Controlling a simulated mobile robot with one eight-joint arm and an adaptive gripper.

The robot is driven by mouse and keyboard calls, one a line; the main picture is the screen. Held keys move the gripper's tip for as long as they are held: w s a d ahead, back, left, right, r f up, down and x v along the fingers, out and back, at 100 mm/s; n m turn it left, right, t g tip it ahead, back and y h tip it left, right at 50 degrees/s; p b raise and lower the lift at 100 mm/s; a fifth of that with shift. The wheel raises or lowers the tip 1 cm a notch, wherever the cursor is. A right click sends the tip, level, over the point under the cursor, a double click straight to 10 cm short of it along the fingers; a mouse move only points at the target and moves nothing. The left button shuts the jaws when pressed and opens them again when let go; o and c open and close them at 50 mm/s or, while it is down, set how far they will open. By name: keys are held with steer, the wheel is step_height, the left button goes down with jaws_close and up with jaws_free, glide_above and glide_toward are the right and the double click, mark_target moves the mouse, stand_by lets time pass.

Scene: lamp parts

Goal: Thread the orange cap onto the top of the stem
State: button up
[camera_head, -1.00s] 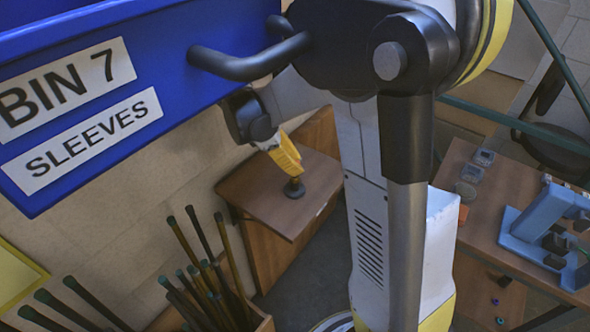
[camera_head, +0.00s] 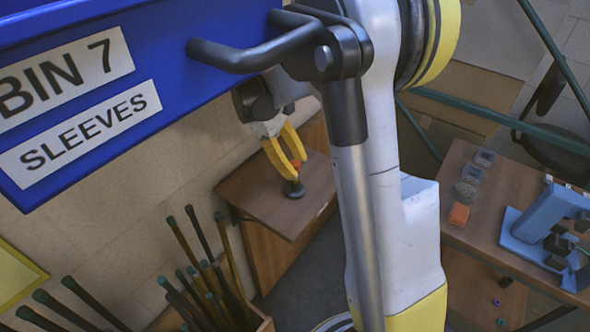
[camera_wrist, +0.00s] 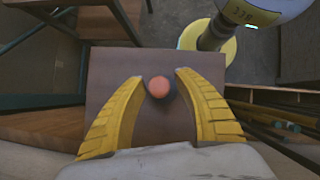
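The orange cap (camera_head: 296,164) is at the top of the short dark stem (camera_head: 293,187), which stands on a small brown wooden table. In the wrist view the cap (camera_wrist: 159,87) is a round orange disc with a dark rim of the part below it showing. My gripper (camera_head: 298,170) has yellow fingers, pointing down around the cap. In the wrist view its fingertips (camera_wrist: 160,76) are spread, with a gap on each side of the cap. The cap hides most of the stem from above, and I cannot tell how tightly it sits.
The small table (camera_head: 265,210) is otherwise bare. A blue bin (camera_head: 190,95) labelled sleeves hangs at upper left. Several upright rods (camera_head: 205,285) stand in a box at lower left. A bench (camera_head: 500,195) on the right holds an orange block (camera_head: 459,214) and a blue device (camera_head: 535,235).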

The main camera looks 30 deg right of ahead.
steer(key=n+t+h, duration=0.1)
steer(key=n, duration=0.2)
steer(key=n+t+h, duration=0.1)
steer(key=n, duration=0.2)
steer(key=shift+s, duration=0.15)
steer(key=shift+n+t+h, duration=0.3)
steer(key=shift+n+t, duration=0.3)
steer(key=shift+n, duration=0.5)
steer(key=n+t, duration=0.1)
steer(key=n, duration=0.1)
steer(key=n+t, duration=0.1)
steer(key=n, duration=0.1)
steer(key=shift+d+r+n+t, duration=0.1)
steer(key=shift+d+n+t, duration=0.05)
steer(key=shift+n+t, duration=0.2)
steer(key=shift+n+t+p, duration=0.25)
steer(key=shift+n+p, duration=0.1)
steer(key=shift+n, duration=0.3)
steer(key=n+t+y, duration=0.1)
steer(key=n+t, duration=0.1)
steer(key=n, duration=0.2)
steer(key=shift+d+n+p, duration=0.15)
steer(key=shift+n+p, duration=0.15)
steer(key=shift+w+n+t+y, duration=0.3)
steer(key=shift+n+t, duration=0.2)
steer(key=shift+n, duration=0.4)
steer(key=n+y, duration=0.1)
steer(key=n, duration=0.1)
steer(key=shift+n+t, duration=0.3)
steer(key=shift+c, duration=0.4)
